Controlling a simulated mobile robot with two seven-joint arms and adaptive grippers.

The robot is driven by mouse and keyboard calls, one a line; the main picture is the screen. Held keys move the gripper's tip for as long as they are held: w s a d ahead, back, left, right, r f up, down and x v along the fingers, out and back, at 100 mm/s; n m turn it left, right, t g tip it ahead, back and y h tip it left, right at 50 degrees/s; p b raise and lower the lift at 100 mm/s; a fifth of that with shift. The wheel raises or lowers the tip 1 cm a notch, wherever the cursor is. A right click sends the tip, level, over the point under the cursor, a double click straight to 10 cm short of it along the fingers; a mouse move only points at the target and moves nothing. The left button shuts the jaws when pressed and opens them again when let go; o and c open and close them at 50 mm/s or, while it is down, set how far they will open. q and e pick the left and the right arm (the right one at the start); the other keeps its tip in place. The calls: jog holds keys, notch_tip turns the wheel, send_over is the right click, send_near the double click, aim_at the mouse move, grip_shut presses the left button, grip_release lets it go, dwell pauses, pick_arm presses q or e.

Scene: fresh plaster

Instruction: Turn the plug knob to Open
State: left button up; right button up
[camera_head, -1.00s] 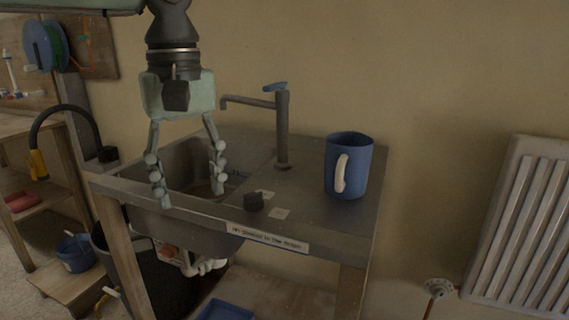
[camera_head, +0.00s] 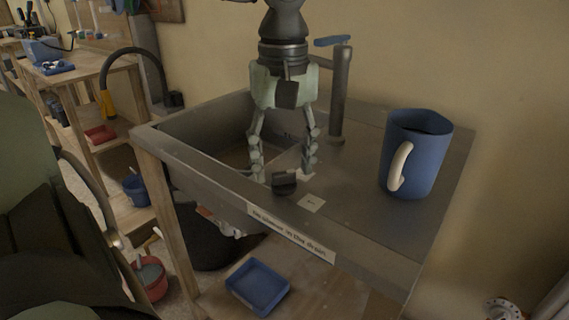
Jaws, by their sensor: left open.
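The plug knob (camera_head: 284,184), small and black, sits on the sink's metal top near the front edge, right of the basin. My left gripper (camera_head: 282,173) points down with its two fingers apart. In the picture its fingertips are on either side of the knob's upper part; I cannot tell whether they touch it. A small pale label (camera_head: 311,203) lies right of the knob, its writing too small to read. Another pale patch behind the knob is partly hidden by the right finger. My right gripper is out of view.
A blue mug (camera_head: 424,158) with a pale handle stands on the right of the sink top (camera_head: 350,228). The grey tap (camera_head: 340,95) with a blue lever rises behind my gripper. A blue tray (camera_head: 257,286) sits on the shelf below. A wooden bench stands at left.

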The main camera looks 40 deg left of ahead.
pick_arm(q)
jog(key=shift+f, duration=0.45)
jog(key=c, duration=1.2)
jog(key=shift+o, duration=0.2)
jog(key=shift+f+n+b, duration=0.1)
jog(key=shift+n+b, duration=0.6)
jog(key=shift+n, duration=0.1)
jog(key=n+b, duration=0.2)
jog(key=n, duration=0.1)
jog(key=shift+n, duration=0.3)
jog(key=shift+n+b, duration=0.5)
jog(key=shift+n, duration=0.6)
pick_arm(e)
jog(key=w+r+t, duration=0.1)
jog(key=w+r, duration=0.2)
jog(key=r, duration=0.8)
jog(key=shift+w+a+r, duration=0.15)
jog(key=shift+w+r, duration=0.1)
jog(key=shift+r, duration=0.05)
pick_arm(q)
jog(key=o, duration=1.2)
jog(key=shift+c, duration=0.2)
